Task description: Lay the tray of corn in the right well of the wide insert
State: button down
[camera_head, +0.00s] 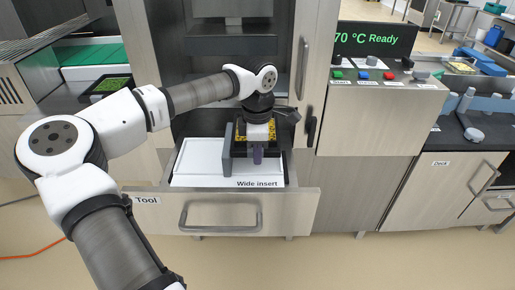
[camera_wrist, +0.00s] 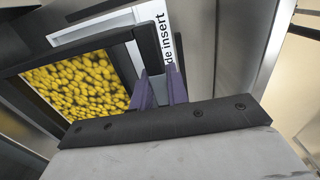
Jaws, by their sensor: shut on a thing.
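The tray of corn (camera_wrist: 80,85) is dark-rimmed and filled with yellow kernels. In the head view its corn (camera_head: 272,133) shows behind my gripper, over the right part of the drawer. My gripper (camera_wrist: 160,90) has purple fingers closed on the tray's dark edge, close to the insert's front. The wide insert (camera_head: 200,160) is white, labelled on its front edge, and lies in the pulled-out drawer. Its left part is bare. My gripper and the tray hide most of its right well. I cannot tell whether the tray touches the well's floor.
The open drawer (camera_head: 222,212), labelled Tool, juts out below the sealer. A panel with coloured buttons (camera_head: 372,88) is to the right. Another dark tray with green contents (camera_head: 109,86) sits at the left.

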aim_at(258, 180)
jog(key=shift+f+b, duration=2.3)
jog(key=shift+f, duration=1.2)
jog(key=shift+d+r, duration=0.1)
jog(key=c, duration=1.4)
grip_release()
jog(key=shift+c, duration=1)
jog(key=shift+r+p, duration=2.35)
jog(key=shift+r, duration=1.15)
